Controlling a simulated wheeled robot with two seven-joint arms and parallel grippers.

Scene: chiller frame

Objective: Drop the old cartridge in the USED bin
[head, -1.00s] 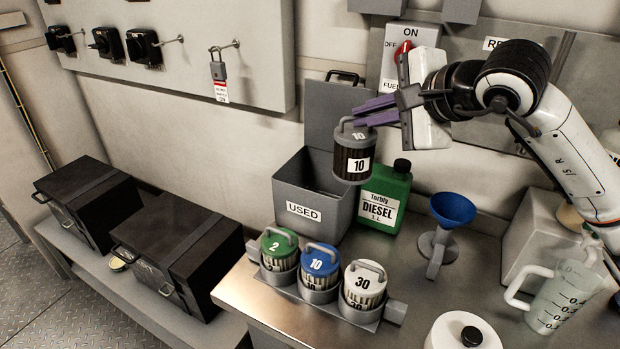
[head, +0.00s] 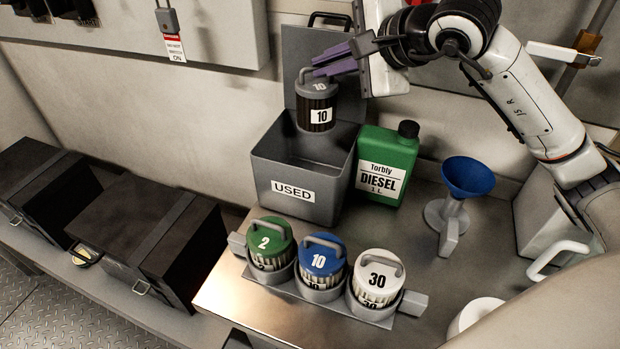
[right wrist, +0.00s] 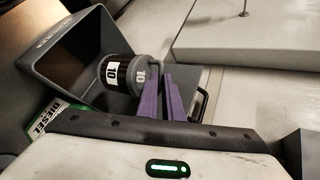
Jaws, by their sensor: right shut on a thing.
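The old cartridge (head: 317,104) is dark with a grey cap and a "10" label. My right gripper (head: 322,66) is shut on its top handle with purple fingers. The cartridge hangs upright over the open USED bin (head: 268,168), with its bottom near the height of the rim. In the right wrist view the cartridge (right wrist: 122,75) is at the purple fingertips (right wrist: 160,75), in front of the opening of the bin (right wrist: 60,75). The bin's lid (head: 297,60) stands open at the back. My left gripper is not in view.
A green diesel can (head: 386,160) stands close to the bin's right side. A rack in front holds green (head: 268,242), blue (head: 321,257) and white (head: 376,277) cartridges. A blue funnel (head: 467,178) stands at the right. Black cases (head: 150,240) sit at the left.

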